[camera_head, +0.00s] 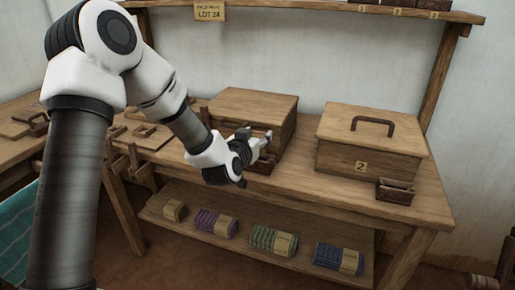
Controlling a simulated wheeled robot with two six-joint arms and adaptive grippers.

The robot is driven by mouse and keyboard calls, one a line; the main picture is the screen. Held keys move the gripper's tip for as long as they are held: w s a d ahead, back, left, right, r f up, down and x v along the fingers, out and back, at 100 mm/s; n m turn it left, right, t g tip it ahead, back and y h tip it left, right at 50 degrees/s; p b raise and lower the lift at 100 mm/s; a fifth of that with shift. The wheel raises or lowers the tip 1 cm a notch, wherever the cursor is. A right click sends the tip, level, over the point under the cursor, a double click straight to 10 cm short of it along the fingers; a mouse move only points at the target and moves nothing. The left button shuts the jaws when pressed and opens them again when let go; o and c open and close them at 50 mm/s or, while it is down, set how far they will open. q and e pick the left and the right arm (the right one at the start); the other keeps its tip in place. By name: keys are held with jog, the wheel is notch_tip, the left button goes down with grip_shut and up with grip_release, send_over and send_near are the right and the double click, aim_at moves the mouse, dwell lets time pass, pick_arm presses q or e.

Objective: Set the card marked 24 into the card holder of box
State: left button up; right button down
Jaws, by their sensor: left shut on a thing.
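My left gripper (266,143) is at the front of the left wooden box (262,104). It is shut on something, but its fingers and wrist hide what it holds. I cannot make out a card marked 24 in or near the fingers. A small dark holder (261,168) shows partly below the fingers, in front of the left box. The right wooden box (372,133) has a dark handle on its lid and a tag reading 2 (361,167) on its front. My right gripper is not in view.
A small dark open holder (395,191) stands at the bench's right end. A sign (209,11) reading LOT 24 hangs from the upper shelf. Several banded cloth bundles (272,241) lie on the lower shelf. The bench top (318,190) is clear between the boxes' fronts.

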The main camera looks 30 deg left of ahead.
pick_arm(q)
jog(key=shift+w+f, duration=0.25)
jog(key=shift+w, duration=0.05)
notch_tip(320, 180, down, 3)
jog(key=shift+f+b, duration=0.15)
jog(key=shift+b, duration=0.35)
jog(key=shift+c, duration=0.4)
jog(key=o, duration=1)
jog(key=r+p+v, duration=0.1)
jog(key=p+v, duration=0.9)
jog(key=v, duration=0.2)
jog(key=s+d+f+m+g+h, duration=0.1)
jog(key=s+d+f+g, duration=0.2)
jog(key=f, duration=0.4)
jog(key=s+d+f+g+h, duration=0.1)
jog(key=s+d+f+g, duration=0.15)
jog(key=f, duration=0.35)
jog(key=s+d+f+m+g+h, duration=0.1)
jog(key=s+d+f+g+h, duration=0.2)
jog(key=f, duration=0.4)
jog(key=s+d+f+g, duration=0.1)
jog(key=s+f+g, duration=0.2)
jog(key=s, duration=0.6)
jog(key=s+d+f+g+y, duration=0.1)
jog(key=s+f+g, duration=0.3)
jog(key=s+f, duration=0.2)
jog(key=s, duration=0.2)
jog(key=shift+s+d+f+b, duration=0.35)
jog(key=shift+d+f, duration=0.05)
